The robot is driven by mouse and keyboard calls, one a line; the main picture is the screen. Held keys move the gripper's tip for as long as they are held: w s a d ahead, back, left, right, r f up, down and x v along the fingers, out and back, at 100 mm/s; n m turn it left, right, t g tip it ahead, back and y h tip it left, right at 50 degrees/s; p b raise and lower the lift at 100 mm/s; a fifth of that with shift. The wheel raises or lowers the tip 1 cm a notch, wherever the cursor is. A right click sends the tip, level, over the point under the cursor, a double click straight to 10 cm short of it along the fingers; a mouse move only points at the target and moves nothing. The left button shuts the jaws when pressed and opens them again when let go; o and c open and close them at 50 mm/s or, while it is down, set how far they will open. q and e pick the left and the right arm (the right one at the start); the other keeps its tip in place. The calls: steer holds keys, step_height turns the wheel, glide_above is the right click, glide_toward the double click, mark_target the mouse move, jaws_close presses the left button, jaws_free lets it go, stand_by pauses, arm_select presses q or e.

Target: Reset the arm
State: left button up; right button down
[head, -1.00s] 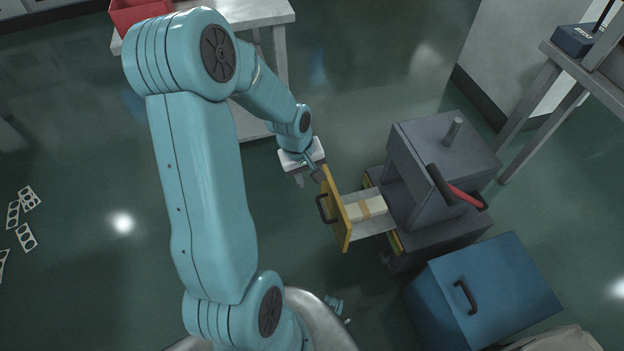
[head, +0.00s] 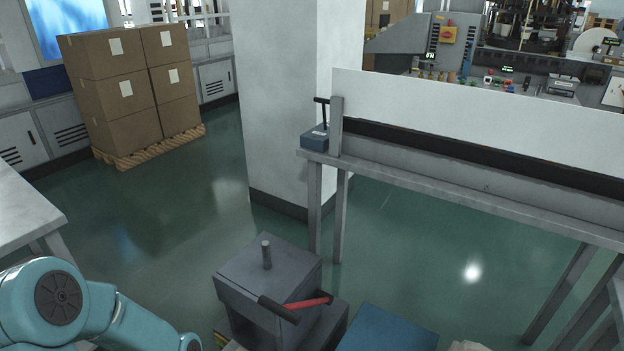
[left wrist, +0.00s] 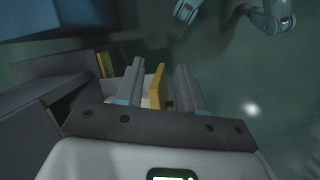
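My left arm enters the head view at the lower left, with its gripper below the frame. In the left wrist view my left gripper (left wrist: 160,64) has its two fingers spread apart. The yellow front of a drawer (left wrist: 157,84) shows between and beyond them; I cannot tell whether they touch it. The drawer's pale inside is partly hidden by the left finger. The grey machine (head: 268,285) with a red and black lever stands low in the head view. My right gripper is not visible.
A blue box (head: 388,330) stands right of the machine. A long grey table (head: 470,199) with a blue device (head: 315,137) is behind. A white pillar (head: 280,100) and stacked cartons (head: 130,85) stand farther back. Green floor lies open between the cartons and machine.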

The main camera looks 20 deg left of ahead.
arm_select(q)
steer(key=s+d+f+m+g+h, duration=0.1)
steer(key=s+d+f+m, duration=0.3)
steer(key=d, duration=0.4)
steer(key=s+d+f+m, duration=0.3)
steer(key=s+d+f, duration=0.1)
steer(key=d, duration=0.4)
step_height(320, 180, up, 21)
steer(key=w+m+t+p, duration=0.1)
steer(key=w+m+p, duration=0.1)
steer(key=p, duration=1.9)
steer(key=shift+w+a+t, duration=0.3)
steer(key=shift+w+a, duration=0.1)
steer(key=shift+a, duration=0.05)
steer(key=shift+f, duration=0.1)
steer(key=shift+s, duration=0.1)
